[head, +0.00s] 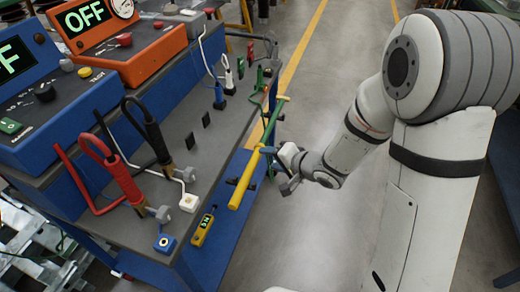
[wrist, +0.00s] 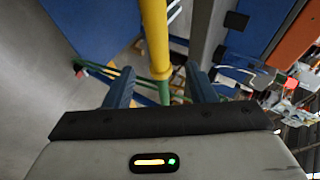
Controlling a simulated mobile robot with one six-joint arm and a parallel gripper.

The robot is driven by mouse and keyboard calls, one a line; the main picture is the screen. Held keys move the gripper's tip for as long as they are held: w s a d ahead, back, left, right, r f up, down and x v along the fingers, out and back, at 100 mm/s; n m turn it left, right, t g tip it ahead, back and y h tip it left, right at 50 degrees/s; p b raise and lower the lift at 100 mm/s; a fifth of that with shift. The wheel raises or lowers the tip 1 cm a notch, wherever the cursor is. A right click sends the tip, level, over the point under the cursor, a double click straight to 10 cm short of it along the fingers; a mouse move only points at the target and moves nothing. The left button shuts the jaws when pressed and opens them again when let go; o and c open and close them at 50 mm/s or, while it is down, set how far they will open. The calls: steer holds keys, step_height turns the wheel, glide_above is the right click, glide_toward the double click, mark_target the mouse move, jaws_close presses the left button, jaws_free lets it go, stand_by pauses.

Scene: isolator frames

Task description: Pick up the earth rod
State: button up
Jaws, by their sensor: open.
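The earth rod is a long rod with a yellow part (head: 239,186) and a green part (head: 276,112), along the right edge of the grey bench. My gripper (head: 273,166) is open at the rod's right side, near where yellow meets green. In the wrist view the yellow part (wrist: 154,35) comes down from the top to a collar, and green shows below it. The rod lies between the two open fingers of my gripper (wrist: 160,70) in that picture, with a gap on each side. I cannot tell how deep between the fingers it is.
The grey bench (head: 205,150) holds a blue tester (head: 45,110), an orange tester (head: 135,50), and red and black probes with cables. A yellow voltage detector (head: 203,227) hangs at its edge. Green cable (head: 265,90) runs near the rod's far end.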

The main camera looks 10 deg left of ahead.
mark_target(259, 156)
steer(key=b+x, duration=0.1)
steer(key=x, duration=0.5)
steer(key=shift+w+a+f, duration=0.15)
steer(key=shift+w+f, duration=0.1)
steer(key=shift+r, duration=0.1)
jaws_close()
